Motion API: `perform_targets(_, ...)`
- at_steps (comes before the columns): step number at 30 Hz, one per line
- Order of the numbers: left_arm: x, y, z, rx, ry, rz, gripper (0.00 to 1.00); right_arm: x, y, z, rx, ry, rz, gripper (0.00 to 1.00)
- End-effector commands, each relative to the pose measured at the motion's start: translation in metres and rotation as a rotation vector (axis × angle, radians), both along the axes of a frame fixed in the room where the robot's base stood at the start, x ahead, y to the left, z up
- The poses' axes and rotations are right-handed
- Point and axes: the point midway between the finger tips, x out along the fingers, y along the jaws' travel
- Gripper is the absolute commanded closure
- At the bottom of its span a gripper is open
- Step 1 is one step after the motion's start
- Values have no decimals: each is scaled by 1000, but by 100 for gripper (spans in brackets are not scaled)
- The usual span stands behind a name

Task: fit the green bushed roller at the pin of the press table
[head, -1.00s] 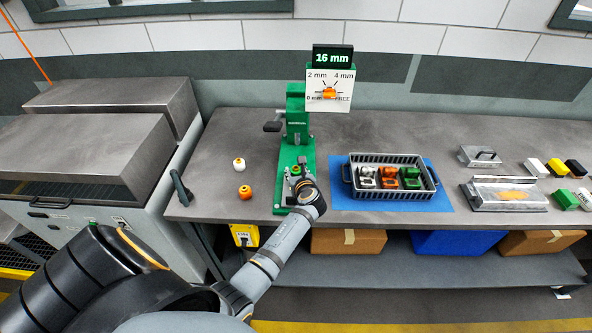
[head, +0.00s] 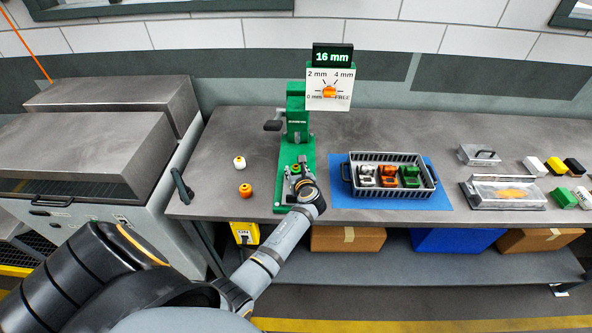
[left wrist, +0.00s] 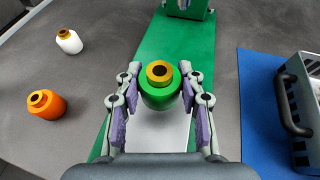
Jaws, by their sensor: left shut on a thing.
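The green bushed roller (left wrist: 160,92), with a brass-coloured bush on top, stands upright between the purple-padded fingers of my left gripper (left wrist: 158,98). The gripper is shut on it. In the head view the roller (head: 296,168) shows over the front part of the green press table (head: 284,185), at the left gripper (head: 298,172). A pale plate (left wrist: 158,130) lies below the roller in the left wrist view. The pin is not visible, and I cannot tell whether the roller touches the table. My right gripper is not in view.
An orange roller (head: 245,190) and a white roller (head: 239,162) stand left of the press. The press column (head: 297,115) rises behind, with a dial card (head: 329,101) and a "16 mm" display (head: 332,57). A grey crate (head: 390,160) on a blue mat (head: 433,202) stands to the right.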

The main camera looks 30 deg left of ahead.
Motion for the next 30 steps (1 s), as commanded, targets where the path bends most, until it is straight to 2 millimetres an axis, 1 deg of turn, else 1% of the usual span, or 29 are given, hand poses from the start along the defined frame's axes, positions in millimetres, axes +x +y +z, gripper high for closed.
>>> perform_targets(9,0,0,1,0,-1,0,100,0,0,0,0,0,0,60)
perform_targets(18,0,0,1,0,0,0,100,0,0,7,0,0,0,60)
perform_targets(30,0,0,0,0,-1,0,100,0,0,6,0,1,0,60)
